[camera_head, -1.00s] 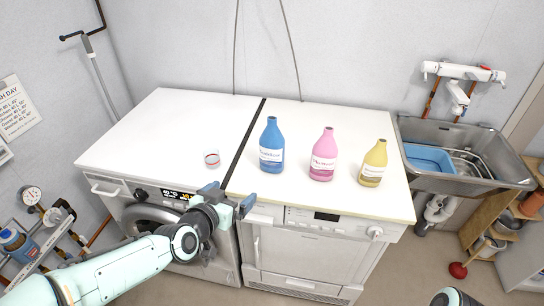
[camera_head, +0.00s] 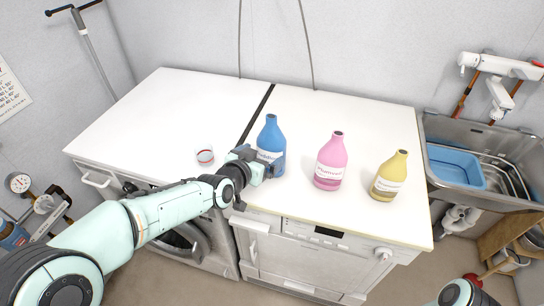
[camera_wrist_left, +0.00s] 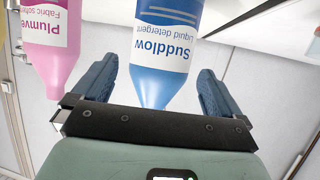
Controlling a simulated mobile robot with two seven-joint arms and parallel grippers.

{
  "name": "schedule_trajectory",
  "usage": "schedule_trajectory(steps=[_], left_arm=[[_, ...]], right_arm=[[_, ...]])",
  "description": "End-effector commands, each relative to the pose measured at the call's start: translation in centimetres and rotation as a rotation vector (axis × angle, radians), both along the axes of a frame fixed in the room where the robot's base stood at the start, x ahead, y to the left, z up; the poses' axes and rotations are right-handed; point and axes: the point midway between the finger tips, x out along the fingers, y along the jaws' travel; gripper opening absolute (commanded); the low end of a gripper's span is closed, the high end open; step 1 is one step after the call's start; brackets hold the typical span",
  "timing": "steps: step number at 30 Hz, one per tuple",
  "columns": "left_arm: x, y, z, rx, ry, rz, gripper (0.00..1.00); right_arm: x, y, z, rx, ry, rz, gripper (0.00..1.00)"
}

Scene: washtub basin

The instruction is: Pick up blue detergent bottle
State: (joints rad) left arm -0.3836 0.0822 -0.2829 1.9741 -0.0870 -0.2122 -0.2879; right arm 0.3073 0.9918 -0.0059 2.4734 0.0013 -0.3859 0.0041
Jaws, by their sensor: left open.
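The blue detergent bottle (camera_head: 271,136) stands upright on the white worktop (camera_head: 330,110). My left gripper (camera_head: 267,166) is open at the bottle's left front side and hides part of its lower body. In the left wrist view, the blue bottle (camera_wrist_left: 163,50) appears upside down with its label readable as liquid detergent. It lies between the two spread fingers (camera_wrist_left: 157,88) in that picture; I cannot tell how deep it is between them. My right gripper is not in view.
A pink bottle (camera_head: 331,160) and a yellow bottle (camera_head: 389,176) stand to the right on the same top. A sink with a blue tub (camera_head: 455,166) is at the right.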

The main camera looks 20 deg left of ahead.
Motion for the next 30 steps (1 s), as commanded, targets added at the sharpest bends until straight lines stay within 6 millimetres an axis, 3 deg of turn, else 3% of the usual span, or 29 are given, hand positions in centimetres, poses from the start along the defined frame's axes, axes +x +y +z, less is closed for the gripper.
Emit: schedule_trajectory(steps=[8, 16, 26, 30], left_arm=[[2.1, -0.4, -0.9, 0.000, 0.000, 0.001, 1.00], [5.7, -1.0, -2.2, 0.001, 0.001, 0.001, 1.00], [6.3, -1.1, -2.5, -0.001, -0.001, 0.001, 1.00], [6.3, -1.1, -2.5, -0.001, -0.001, 0.001, 0.54]], right_arm=[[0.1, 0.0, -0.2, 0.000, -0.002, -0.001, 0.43], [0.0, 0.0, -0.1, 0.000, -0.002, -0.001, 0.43], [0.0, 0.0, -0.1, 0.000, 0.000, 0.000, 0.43], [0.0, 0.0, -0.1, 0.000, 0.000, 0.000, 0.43]])
